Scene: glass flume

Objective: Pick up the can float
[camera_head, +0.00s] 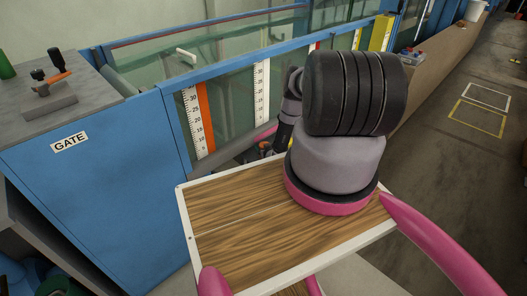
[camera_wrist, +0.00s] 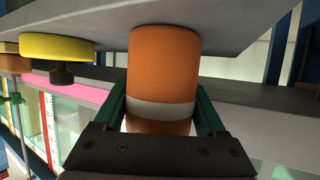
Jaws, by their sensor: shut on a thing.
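The can float (camera_wrist: 163,62) is an orange cylinder with a white band, in the middle of the wrist view. My gripper (camera_wrist: 160,92) has its green fingers shut on it, one finger on each side. The can's far end in the picture meets a flat grey surface (camera_wrist: 232,22); I cannot tell whether it touches or is just clear of it. In the head view my own arm covers most of the area around the gripper, and I cannot make out the can clearly there.
A yellow disc with a dark knob (camera_wrist: 57,47) is on the same grey surface, left of the can. In the head view, the blue GATE cabinet (camera_head: 100,180) stands left, and the glass flume with ruler strips (camera_head: 193,120) runs behind my arm. Open floor (camera_head: 440,190) lies right.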

